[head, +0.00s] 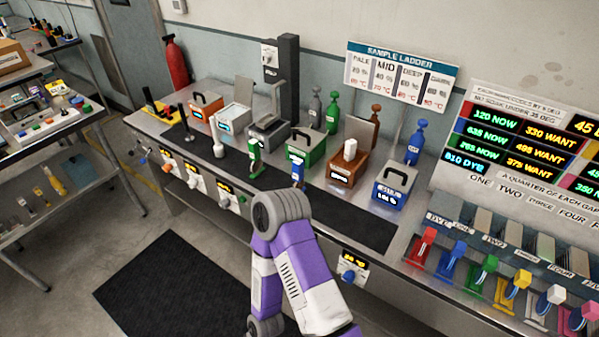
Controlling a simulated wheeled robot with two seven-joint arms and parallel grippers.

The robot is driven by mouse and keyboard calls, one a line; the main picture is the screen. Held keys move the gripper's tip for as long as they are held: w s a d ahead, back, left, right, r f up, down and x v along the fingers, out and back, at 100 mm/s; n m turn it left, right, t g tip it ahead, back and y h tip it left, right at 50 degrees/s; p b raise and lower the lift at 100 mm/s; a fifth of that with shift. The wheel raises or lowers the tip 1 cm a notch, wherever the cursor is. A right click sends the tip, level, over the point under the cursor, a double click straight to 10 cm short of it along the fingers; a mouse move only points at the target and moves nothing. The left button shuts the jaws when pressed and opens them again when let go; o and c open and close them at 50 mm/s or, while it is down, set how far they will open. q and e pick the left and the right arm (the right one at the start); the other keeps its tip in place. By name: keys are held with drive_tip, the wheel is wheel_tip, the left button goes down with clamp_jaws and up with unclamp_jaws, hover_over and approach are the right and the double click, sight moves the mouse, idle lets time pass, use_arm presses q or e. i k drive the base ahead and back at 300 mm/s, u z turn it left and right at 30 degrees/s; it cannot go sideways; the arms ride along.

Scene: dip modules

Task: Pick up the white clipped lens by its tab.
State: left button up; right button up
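The white tab (556,294) stands in the row of coloured tabs at the lower right, between the yellow tab (523,278) and the pink tab (590,307). A blue and white clip-like piece shows below it, leaning in its slot at the front of the rack. The lens itself is too small to make out clearly. One of my purple and white arms rises from the bottom middle, its grey joint in front of the bench, well left of the white tab. Neither gripper can be made out in the head view.
A rack (474,303) holds the tabs, with red, blue and green ones further left. Lidded boxes, including a blue box (394,188) and a brown box (347,172), line the bench behind a dark mat (372,231). Boards stand behind.

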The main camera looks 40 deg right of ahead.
sight(351, 145)
drive_tip(key=u, duration=0.65)
drive_tip(key=i, duration=0.3)
drive_tip(key=z, duration=0.95)
drive_tip(key=i, duration=1.25)
drive_tip(key=z, duration=1.25)
